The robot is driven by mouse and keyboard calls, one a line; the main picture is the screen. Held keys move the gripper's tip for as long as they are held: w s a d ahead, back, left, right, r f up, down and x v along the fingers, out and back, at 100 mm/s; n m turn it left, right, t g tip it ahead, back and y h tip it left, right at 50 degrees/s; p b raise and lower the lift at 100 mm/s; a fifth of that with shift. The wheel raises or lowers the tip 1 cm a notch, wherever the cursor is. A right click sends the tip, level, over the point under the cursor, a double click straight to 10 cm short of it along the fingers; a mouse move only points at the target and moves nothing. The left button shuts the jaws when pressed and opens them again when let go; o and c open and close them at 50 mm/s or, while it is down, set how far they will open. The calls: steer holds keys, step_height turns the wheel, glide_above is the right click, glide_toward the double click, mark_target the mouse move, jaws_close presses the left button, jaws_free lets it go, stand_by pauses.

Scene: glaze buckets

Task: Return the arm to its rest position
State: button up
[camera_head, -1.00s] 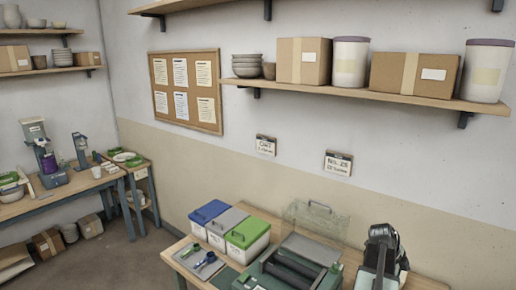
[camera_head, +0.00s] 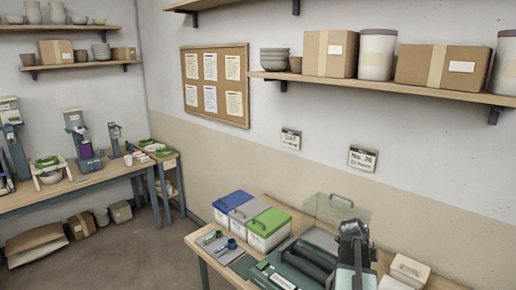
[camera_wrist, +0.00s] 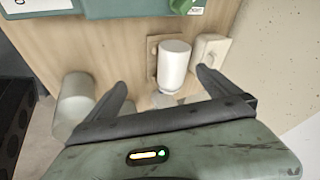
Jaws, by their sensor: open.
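My arm (camera_head: 356,262) shows at the lower right of the head view, folded upright in front of the bench; its fingertips cannot be made out there. In the wrist view my gripper (camera_wrist: 163,82) is open, its two dark fingers spread apart with nothing held between them. Beyond the fingers lies a wooden bench top (camera_wrist: 115,45) with a white cylindrical container (camera_wrist: 174,62) on it.
A white lidded box (camera_head: 408,271) stands right of my arm. Bins with blue, grey and green lids (camera_head: 268,224) stand on the bench at left. A shelf (camera_head: 390,87) with boxes and buckets runs above. Floor (camera_head: 130,250) is open at left.

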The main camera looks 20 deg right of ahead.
steer(key=w+a+f+n+t+b, duration=0.1)
steer(key=w+a+f+n+b, duration=0.1)
steer(key=w+a, duration=0.55)
steer(key=w+a+f+n+t+b, duration=0.15)
steer(key=w+a, duration=0.35)
steer(key=a, duration=0.5)
steer(key=w+a+f+n+y+b, duration=0.15)
steer(key=a+n, duration=0.25)
steer(key=a, duration=0.6)
steer(key=w+a+f+n+y+b, duration=0.1)
steer(key=w+a+f+n, duration=0.3)
steer(key=a, duration=0.6)
steer(key=s+a+n+y, duration=0.1)
steer(key=s+a+n, duration=0.2)
steer(key=a+n, duration=0.4)
steer(key=s+a+f+n+g+y, duration=0.1)
steer(key=s+a+n, duration=0.3)
steer(key=a+n, duration=0.4)
steer(key=n+y, duration=0.1)
steer(key=n, duration=0.1)
steer(key=shift+s+a+n+b, duration=0.15)
steer(key=shift+s+n+b, duration=0.1)
steer(key=shift+n+b, duration=0.1)
steer(key=shift+f, duration=0.1)
steer(key=shift+c, duration=0.3)
